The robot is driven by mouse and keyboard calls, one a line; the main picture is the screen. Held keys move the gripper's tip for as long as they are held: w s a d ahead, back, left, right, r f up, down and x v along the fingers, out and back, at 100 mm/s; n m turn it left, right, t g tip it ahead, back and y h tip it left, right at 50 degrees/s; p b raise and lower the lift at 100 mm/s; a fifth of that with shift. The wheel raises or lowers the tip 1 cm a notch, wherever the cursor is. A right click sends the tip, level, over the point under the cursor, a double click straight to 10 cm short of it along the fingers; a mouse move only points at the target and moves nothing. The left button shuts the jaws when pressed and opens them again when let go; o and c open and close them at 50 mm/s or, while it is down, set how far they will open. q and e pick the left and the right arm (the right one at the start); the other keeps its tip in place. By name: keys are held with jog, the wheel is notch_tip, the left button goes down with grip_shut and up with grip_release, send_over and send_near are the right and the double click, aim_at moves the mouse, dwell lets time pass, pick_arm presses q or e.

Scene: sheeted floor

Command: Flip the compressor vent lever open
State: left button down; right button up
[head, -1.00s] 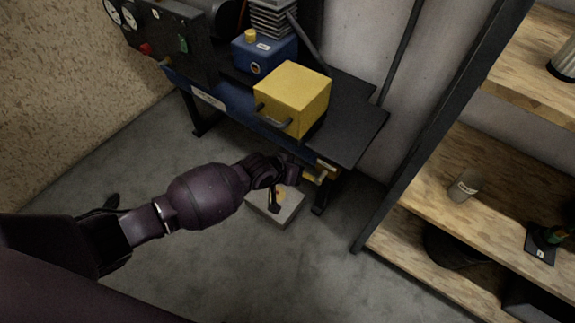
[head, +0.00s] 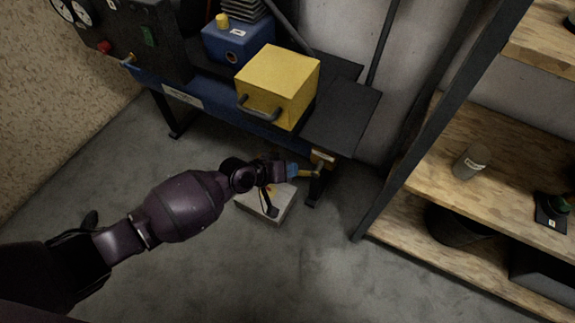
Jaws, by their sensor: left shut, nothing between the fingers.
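The compressor is a dark bench unit with a blue frame (head: 205,103). A brass vent fitting (head: 322,158) sits at its lower right corner, near the leg. A small yellow lever (head: 308,174) is below the fitting, with a blue part (head: 292,170) at its left end. My left gripper (head: 282,171) is shut and empty, right beside this blue end. Whether it touches the lever is unclear, as the dark fingers and wrist cover part of this spot. My right gripper is out of view.
A yellow box (head: 279,84) with a grey handle sits on the bench. A wooden shelf unit (head: 480,232) with a dark post stands to the right. The front floor is open.

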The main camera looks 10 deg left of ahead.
pick_arm(q)
jog(key=d+f+b, duration=0.1)
jog(key=f, duration=0.1)
jog(key=s+d+f+b, duration=0.1)
jog(key=d+f, duration=0.1)
jog(key=shift+f, duration=0.3)
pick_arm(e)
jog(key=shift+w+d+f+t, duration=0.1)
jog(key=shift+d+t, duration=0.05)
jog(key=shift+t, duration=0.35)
pick_arm(q)
jog(key=shift+s+d+f, duration=0.1)
jog(key=shift+d, duration=0.05)
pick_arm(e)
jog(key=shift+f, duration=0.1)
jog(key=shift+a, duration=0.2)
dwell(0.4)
